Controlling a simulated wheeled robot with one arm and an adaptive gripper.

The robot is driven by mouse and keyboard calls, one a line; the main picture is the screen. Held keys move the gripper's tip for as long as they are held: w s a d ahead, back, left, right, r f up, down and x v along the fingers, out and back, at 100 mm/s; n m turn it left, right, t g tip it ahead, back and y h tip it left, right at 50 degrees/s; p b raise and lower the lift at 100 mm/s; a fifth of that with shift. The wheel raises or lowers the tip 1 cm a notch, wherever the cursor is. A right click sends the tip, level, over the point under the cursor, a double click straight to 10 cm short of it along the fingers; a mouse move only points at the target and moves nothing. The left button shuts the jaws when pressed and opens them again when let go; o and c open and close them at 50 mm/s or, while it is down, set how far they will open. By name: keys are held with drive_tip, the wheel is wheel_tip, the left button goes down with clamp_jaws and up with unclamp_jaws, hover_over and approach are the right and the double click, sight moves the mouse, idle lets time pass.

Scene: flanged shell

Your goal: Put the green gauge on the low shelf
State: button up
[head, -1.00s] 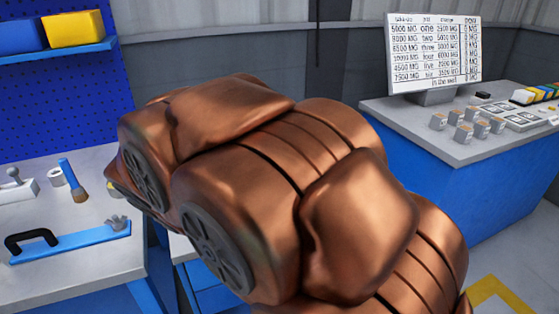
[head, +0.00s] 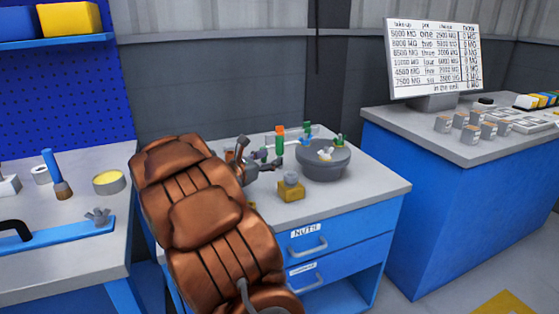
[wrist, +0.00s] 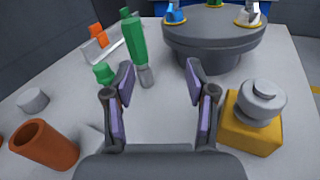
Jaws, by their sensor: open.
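In the wrist view the green gauge (wrist: 136,42), a green handle with a grey end, is on the worktop ahead, left of centre. It seems to stand on its grey end. My gripper (wrist: 161,78) is open and empty, with the gauge beyond its left finger, apart from it. In the head view my gripper (head: 245,165) is low over the drawer cabinet top, and green pieces (head: 278,148) show just right of it. The low shelf (head: 328,296) is the blue open space under the drawers, partly cut off by the frame.
A grey round shell (wrist: 214,47) with coloured pieces stands ahead right. A yellow block (wrist: 246,132) with a grey knob is right of my gripper; a brown cup (wrist: 44,146) is left. A small green piece (wrist: 103,73) and an orange-topped rack (wrist: 97,40) are near the gauge.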

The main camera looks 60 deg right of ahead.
sight(277, 150)
drive_tip(key=shift+w+d+f+n+t+h, duration=0.2)
drive_tip(key=shift+w+d+f+n+t, duration=0.1)
drive_tip(key=shift+w+d+n, duration=0.25)
drive_tip(key=shift+w+d+f+n+t+h, duration=0.2)
drive_tip(key=shift+w+d+f+n, duration=0.1)
drive_tip(key=shift+w, duration=0.3)
drive_tip(key=shift+d+b, duration=0.65)
drive_tip(key=shift+d, duration=3.25)
clamp_jaws()
